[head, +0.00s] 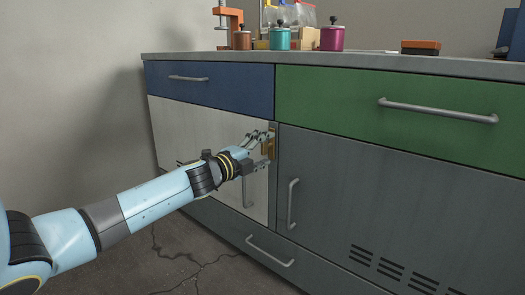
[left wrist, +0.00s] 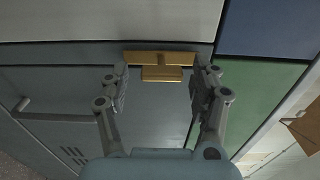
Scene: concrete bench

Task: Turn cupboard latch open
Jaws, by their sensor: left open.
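The brass cupboard latch (head: 270,149) sits at the right edge of the pale cupboard door (head: 185,130), beside the grey door (head: 375,190). In the left wrist view the latch (left wrist: 160,59) shows as a wide brass bar with a smaller brass block against it. My left gripper (head: 265,150) is at the latch, its arm coming in from the left. In the left wrist view its two fingers (left wrist: 159,82) are spread on either side of the small block, with gaps between. Part of the latch is hidden behind the fingers in the head view. My right gripper is not in view.
A blue drawer (head: 222,88) and a green drawer (head: 420,115) are above the doors. Bar handles stick out, including one on the grey door (head: 292,205) and one on a low drawer (head: 270,252). Cans and an orange clamp (head: 229,25) stand on the bench top. The floor in front looks clear.

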